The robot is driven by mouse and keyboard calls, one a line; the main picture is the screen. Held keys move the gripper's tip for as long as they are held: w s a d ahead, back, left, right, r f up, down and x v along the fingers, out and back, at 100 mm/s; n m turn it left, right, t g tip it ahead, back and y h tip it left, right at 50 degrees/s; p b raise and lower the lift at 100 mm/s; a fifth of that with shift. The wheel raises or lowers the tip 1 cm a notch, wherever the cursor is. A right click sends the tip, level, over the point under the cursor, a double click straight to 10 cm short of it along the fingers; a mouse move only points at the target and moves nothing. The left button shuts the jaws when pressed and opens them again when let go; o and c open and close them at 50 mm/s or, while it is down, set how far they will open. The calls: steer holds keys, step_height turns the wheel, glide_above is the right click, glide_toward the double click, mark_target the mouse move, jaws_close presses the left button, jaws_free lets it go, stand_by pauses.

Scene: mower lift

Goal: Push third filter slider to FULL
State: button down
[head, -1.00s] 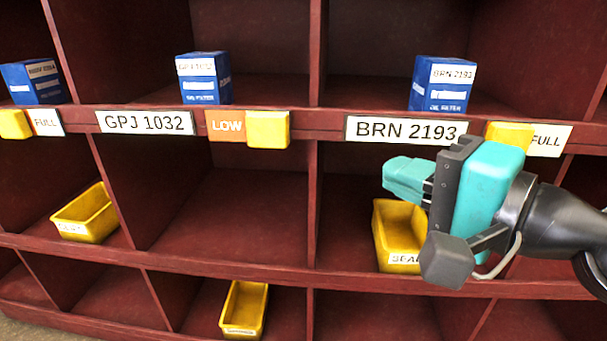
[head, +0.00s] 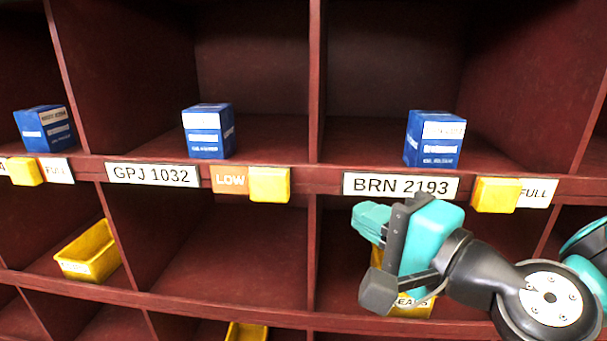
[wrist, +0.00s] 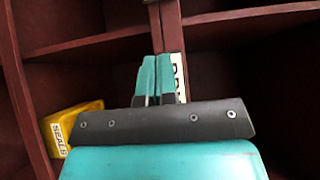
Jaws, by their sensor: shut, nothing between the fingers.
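Three yellow slider blocks show along the shelf's label edge in the head view. The left slider (head: 26,171) has FULL showing at its right. The middle slider (head: 269,184) sits to the right of an orange LOW mark (head: 230,180). The right slider (head: 497,195), past the BRN 2193 label (head: 400,186), has FULL (head: 537,193) showing at its right. My gripper (head: 368,220) is shut and empty, just below the BRN 2193 label, right of and lower than the middle slider, apart from it. In the wrist view its closed fingertips (wrist: 160,68) point toward a shelf divider.
Blue oil filter boxes stand above the labels, one above GPJ 1032 (head: 208,132) and one above BRN 2193 (head: 434,140). A yellow bin (head: 88,250) sits lower left; another bin (wrist: 72,122), marked SEALS, is beside my gripper. The red compartment below LOW is empty.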

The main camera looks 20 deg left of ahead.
mark_target(289, 188)
steer(key=p+x, duration=0.1)
steer(key=x, duration=0.1)
steer(key=p+x, duration=0.4)
steer(key=shift+a+r, duration=0.35)
steer(key=shift+a, duration=0.05)
steer(key=shift+s+a+f+p, duration=0.1)
steer(key=shift+s+a+p, duration=0.1)
steer(key=shift+a+p, duration=0.35)
steer(key=shift+s+a+p, duration=0.15)
steer(key=shift+a+p, duration=0.25)
steer(key=shift+p, duration=0.2)
steer(key=shift+s+a+f+p, duration=0.15)
steer(key=shift+a+f+p, duration=0.1)
steer(key=shift+a+p, duration=0.45)
